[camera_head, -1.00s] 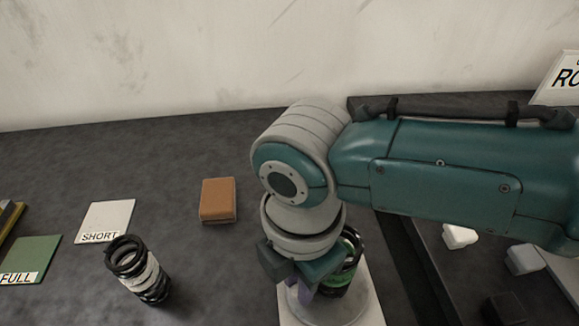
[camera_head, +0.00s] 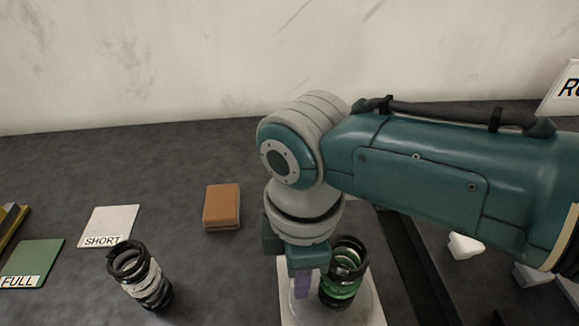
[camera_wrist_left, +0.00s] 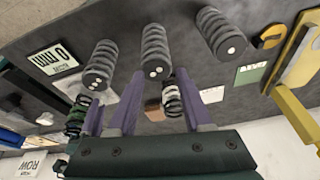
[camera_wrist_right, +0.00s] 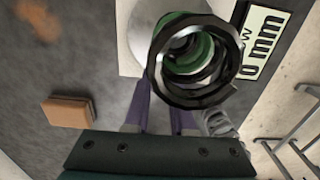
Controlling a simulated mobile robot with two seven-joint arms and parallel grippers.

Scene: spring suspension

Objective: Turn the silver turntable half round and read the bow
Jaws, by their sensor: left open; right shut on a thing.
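The silver turntable (camera_head: 371,312) stands on a white plate at the bottom of the head view. A green and black coil spring (camera_head: 343,272) stands on it; the right wrist view shows this spring (camera_wrist_right: 192,60) from above, close to the fingers. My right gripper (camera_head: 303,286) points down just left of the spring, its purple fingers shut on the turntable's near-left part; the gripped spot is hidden. My left gripper (camera_wrist_left: 158,78) shows only in its wrist view, open and empty, its fingers apart. I cannot read a bow in the spring.
A black and white spring (camera_head: 141,277) stands left, near the SHORT card (camera_head: 108,225) and green FULL card (camera_head: 33,263). A brown block (camera_head: 222,207) lies behind. White pieces (camera_head: 465,246) lie at right. Several grey springs (camera_wrist_left: 155,50) show in the left wrist view.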

